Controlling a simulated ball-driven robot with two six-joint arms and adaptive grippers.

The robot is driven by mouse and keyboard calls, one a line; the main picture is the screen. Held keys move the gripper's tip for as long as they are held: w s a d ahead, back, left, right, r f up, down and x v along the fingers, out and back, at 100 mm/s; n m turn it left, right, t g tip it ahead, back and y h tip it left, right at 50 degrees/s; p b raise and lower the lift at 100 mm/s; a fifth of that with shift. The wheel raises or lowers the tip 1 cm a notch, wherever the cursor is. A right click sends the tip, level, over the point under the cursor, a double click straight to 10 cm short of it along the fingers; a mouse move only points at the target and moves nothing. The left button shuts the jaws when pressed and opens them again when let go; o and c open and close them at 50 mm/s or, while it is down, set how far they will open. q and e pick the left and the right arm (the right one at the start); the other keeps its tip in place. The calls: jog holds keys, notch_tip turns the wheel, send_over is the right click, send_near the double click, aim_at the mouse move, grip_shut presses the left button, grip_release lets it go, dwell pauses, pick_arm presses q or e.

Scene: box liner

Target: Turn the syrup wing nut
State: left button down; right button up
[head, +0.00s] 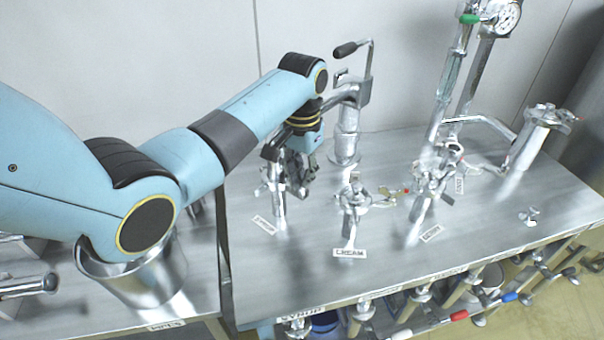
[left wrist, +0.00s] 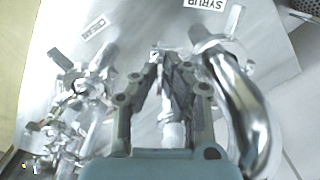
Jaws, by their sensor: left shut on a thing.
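The syrup valve (head: 278,200) is a chrome post at the left of the table in the head view, with a tilted label in front of it. In the left wrist view its label reads SYRUP (left wrist: 206,4), and its bright metal top (left wrist: 216,42) is at the upper right. My left gripper (head: 300,190) is beside this post in the head view. In the left wrist view its dark fingers (left wrist: 170,58) come together at the tips, shut on a small metal part that looks like the wing nut; the fingers hide most of it. My right gripper is not in view.
The cream valve (head: 352,205) stands to the right, behind its CREAM label (head: 349,253). Another valve (head: 428,195) and a tall column with a gauge (head: 508,16) are farther right. A curved chrome pipe (left wrist: 243,105) runs close beside the gripper. The table front (head: 300,290) is clear.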

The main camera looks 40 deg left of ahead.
aim_at(302, 177)
pick_arm(q)
jog(key=shift+n, duration=0.3)
jog(key=c, duration=1.5)
grip_release()
jog(key=shift+o, duration=0.2)
jog(key=shift+r, duration=0.1)
notch_tip(302, 177, up, 12)
